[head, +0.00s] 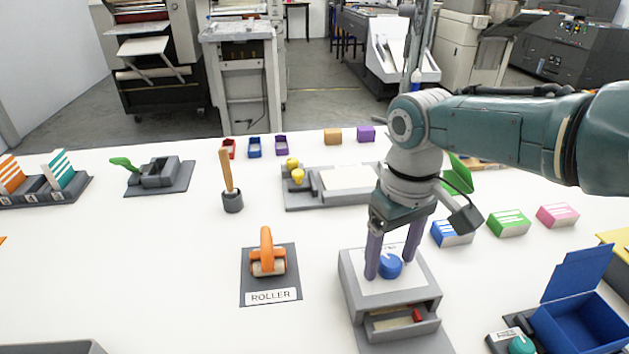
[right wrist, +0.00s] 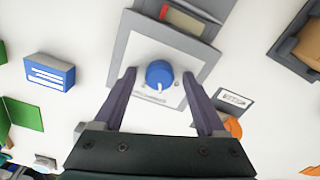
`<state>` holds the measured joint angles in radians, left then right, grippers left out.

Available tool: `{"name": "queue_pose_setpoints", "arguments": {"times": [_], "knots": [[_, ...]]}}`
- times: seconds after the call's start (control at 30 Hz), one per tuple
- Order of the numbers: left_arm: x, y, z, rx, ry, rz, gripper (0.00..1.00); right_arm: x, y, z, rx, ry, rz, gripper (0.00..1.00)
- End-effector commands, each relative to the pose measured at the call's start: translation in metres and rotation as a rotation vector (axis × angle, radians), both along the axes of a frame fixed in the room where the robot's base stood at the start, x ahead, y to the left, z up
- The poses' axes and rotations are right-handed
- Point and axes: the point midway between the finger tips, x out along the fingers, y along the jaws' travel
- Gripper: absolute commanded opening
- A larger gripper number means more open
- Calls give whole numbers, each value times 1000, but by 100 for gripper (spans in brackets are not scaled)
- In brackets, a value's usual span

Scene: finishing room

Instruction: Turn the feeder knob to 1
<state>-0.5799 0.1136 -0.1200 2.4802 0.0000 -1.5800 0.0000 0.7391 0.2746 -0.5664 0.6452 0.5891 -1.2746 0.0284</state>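The feeder is a grey box (head: 422,292) at the front right of the table, with a white top plate and an open front holding a small red item. A round blue knob (head: 390,265) sits on its top. In the right wrist view the knob (right wrist: 159,74) shows a white pointer mark toward the gripper; the dial numbers are too small to read. My right gripper (head: 392,272) points down over the feeder, its purple fingers open on both sides of the knob. In the right wrist view the fingers (right wrist: 165,88) stand apart from the knob. My left gripper is out of view.
An orange roller (head: 267,262) on a grey mat stands left of the feeder. Blue (head: 452,233), green (head: 508,223) and pink (head: 557,215) card blocks lie to the right. An open blue box (head: 578,318) stands at the front right. The table's front left is mostly clear.

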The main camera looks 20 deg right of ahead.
Motion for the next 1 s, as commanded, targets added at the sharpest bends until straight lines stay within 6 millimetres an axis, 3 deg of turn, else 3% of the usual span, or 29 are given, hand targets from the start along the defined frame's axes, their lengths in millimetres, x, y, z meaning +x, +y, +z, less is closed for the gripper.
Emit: {"name": "queue_pose_setpoints", "arguments": {"times": [0.27, 0.53, 0.7, 1.0], "knots": [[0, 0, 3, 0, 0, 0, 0, 0, -1, 4, -1, 0, 0, 74], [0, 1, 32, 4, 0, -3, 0, 0, -1, 53, -1, -2, 1, 74], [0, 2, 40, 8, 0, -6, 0, 0, -1, 82, -1, -2, 1, 74], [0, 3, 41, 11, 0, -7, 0, 0, 0, 99, -1, 1, -1, 74]]}}
